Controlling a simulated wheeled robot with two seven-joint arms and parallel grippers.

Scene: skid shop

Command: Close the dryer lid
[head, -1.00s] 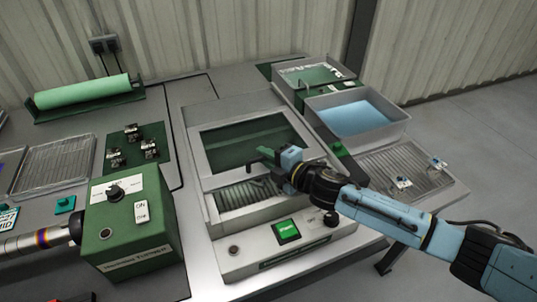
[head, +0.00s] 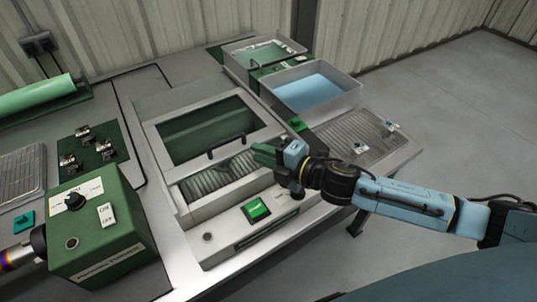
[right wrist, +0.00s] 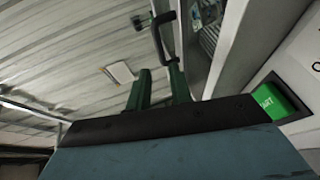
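The dryer (head: 215,215) is a pale grey machine with a slatted bed and a lit green button (head: 256,210) on its front. Its framed, windowed lid (head: 165,152) stands raised at a tilt, with the slatted bed showing below its front edge. A black bar handle (head: 226,147) is on that edge; it also shows in the right wrist view (right wrist: 160,35), just beyond the fingertips. My right gripper (head: 262,155) is right of the handle in the head view, apart from it. Its green fingers are parted and empty in the wrist view (right wrist: 159,72). My left gripper is out of view.
A green control box (head: 95,240) stands front left. A tray of blue liquid (head: 315,92) and a ribbed rack (head: 350,135) are on the right. A green roll (head: 35,100) lies at the back left. Open floor is at the right.

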